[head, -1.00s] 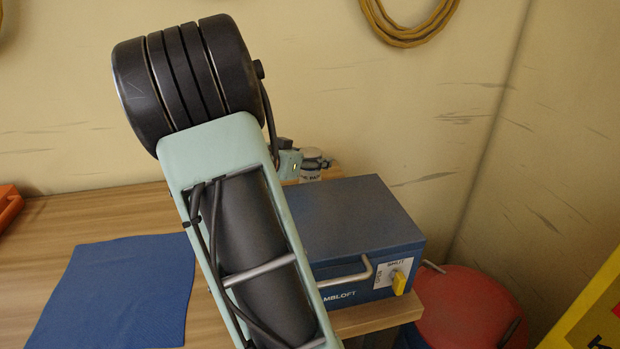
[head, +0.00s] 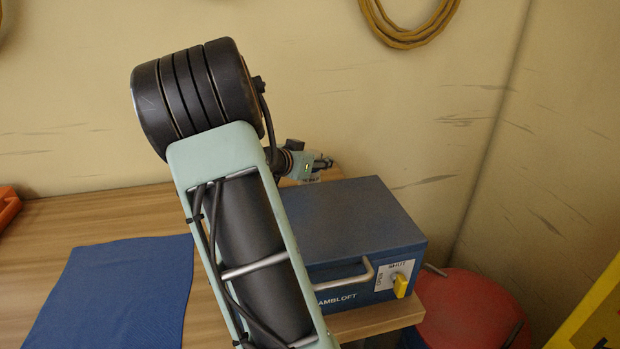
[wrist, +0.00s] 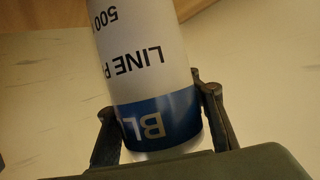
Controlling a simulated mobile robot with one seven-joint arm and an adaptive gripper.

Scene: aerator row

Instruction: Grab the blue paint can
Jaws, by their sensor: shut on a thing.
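The paint can fills the middle of the wrist view (wrist: 145,60). It is white, with upside-down lettering "LINE P" and "500" and a blue band reading "BL". The fingers of my gripper (wrist: 160,112) are closed against both sides of it near the blue band. In the head view my gripper (head: 320,163) is small, behind the blue box and beyond my arm. Only a sliver of the can shows there; my gripper and the box hide the rest. I cannot tell whether the can still touches the table.
A blue metal box (head: 350,225) with a front handle and a yellow knob stands close in front of the can. A blue mat (head: 115,290) lies on the wooden table (head: 120,215). A red round object (head: 470,310) is at lower right. The wall is close behind.

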